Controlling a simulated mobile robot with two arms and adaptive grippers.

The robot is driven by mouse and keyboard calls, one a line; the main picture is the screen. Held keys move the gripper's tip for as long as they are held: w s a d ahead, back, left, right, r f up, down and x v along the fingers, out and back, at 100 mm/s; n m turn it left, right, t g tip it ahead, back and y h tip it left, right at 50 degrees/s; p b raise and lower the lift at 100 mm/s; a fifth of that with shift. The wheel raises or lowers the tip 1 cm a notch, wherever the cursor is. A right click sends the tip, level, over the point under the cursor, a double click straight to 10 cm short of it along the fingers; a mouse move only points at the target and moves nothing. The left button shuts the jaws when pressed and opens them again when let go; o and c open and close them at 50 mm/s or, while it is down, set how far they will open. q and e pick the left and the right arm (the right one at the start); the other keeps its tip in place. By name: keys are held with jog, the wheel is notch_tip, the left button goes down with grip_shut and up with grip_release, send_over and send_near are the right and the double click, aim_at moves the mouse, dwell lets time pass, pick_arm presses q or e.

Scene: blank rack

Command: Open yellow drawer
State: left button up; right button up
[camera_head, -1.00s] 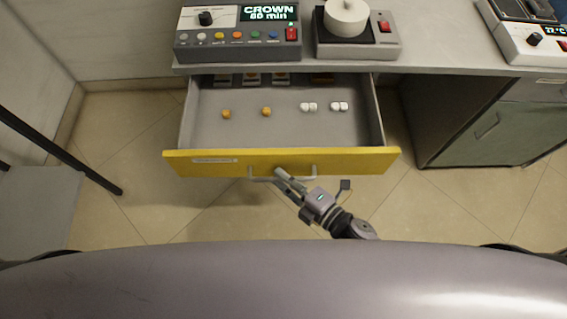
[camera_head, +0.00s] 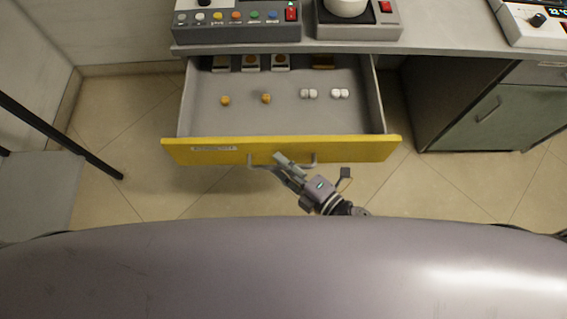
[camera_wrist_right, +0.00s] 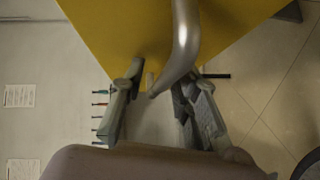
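The yellow drawer (camera_head: 360,150) under the counter is pulled well out, with its grey inside in view. Its grey handle (camera_head: 251,161) is on the yellow front. My right gripper (camera_head: 284,167) is at the handle. In the right wrist view the two fingers (camera_wrist_right: 157,105) are apart, and the silver handle (camera_wrist_right: 186,40) comes down between them. It appears nearer the right finger; I cannot tell whether they touch. My left gripper is not in view.
The drawer holds two orange pieces (camera_head: 225,101), white pieces (camera_head: 308,93) and trays at the back. Devices stand on the counter (camera_head: 440,41). A grey-green cabinet (camera_head: 470,125) stands at right. A dark bar (camera_head: 60,140) is at left.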

jog(key=v, duration=1.2)
dwell(0.5)
jog(key=d+f+m+g+h+p, duration=0.1)
jog(key=d+f+m+h, duration=0.25)
jog(key=f, duration=0.45)
jog(key=s+d+f+m+g+h, duration=0.1)
jog(key=d+f+m+h, duration=0.2)
jog(key=d+f+m, duration=0.35)
jog(key=d+f+m+g+h+p, duration=0.1)
jog(key=d+f+m+h, duration=0.15)
jog(key=f, duration=0.75)
jog(key=s+d+f+m+g+h, duration=0.1)
jog(key=s+f+m+g, duration=0.2)
jog(key=s, duration=0.6)
jog(key=s+d+f+m+g+h+p, duration=0.1)
jog(key=s+f+m+g, duration=0.3)
jog(key=s+f+m, duration=0.3)
notch_tip(320, 180, down, 3)
jog(key=shift+s+f+h, duration=0.15)
jog(key=shift+s+h, duration=0.25)
jog(key=shift+s, duration=0.45)
